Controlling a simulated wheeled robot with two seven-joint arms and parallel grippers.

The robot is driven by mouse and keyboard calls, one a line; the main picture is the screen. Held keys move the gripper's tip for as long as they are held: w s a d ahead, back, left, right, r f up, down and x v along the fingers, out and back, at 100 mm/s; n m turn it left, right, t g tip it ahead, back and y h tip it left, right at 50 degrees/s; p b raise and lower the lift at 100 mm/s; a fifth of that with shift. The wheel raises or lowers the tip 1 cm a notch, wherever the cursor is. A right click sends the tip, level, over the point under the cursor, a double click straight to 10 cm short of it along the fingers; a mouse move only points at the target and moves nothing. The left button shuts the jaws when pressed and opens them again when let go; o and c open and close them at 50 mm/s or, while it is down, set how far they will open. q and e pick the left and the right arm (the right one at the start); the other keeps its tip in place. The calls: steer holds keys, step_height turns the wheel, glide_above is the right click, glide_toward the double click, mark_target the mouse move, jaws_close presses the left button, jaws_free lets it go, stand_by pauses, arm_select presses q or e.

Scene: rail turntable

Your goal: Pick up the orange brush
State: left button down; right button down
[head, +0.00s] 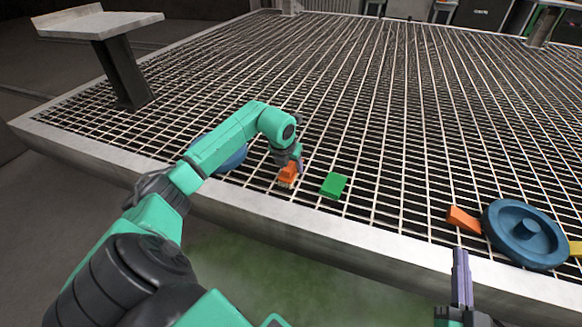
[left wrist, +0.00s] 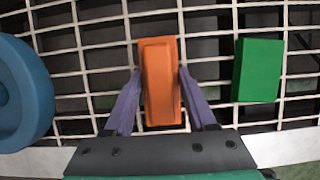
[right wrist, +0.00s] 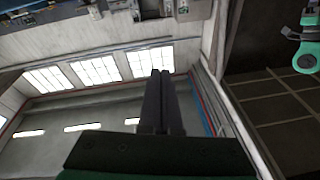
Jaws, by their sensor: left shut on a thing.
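The orange brush (head: 287,174) is on or just above the metal grating near its front edge, with pale bristles showing at its lower end. My left gripper (head: 297,164) is at the brush from above. In the left wrist view the orange brush (left wrist: 160,80) lies lengthwise between the purple fingers of my left gripper (left wrist: 161,95), which are shut on its sides. My right gripper (head: 461,272) is over the front edge at the lower right, away from the brush. In the right wrist view its fingers (right wrist: 158,100) are together with nothing between them.
A green block (head: 334,185) lies just right of the brush. A blue round thing (head: 233,158) is partly hidden behind my left arm. A blue wheel-like disc (head: 525,234), an orange block (head: 463,219) and a yellow piece (head: 575,248) are at the right. The far grating (head: 370,80) is clear.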

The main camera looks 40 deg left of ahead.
arm_select(q)
steer(key=shift+r, duration=0.15)
arm_select(e)
steer(key=shift+f, duration=0.1)
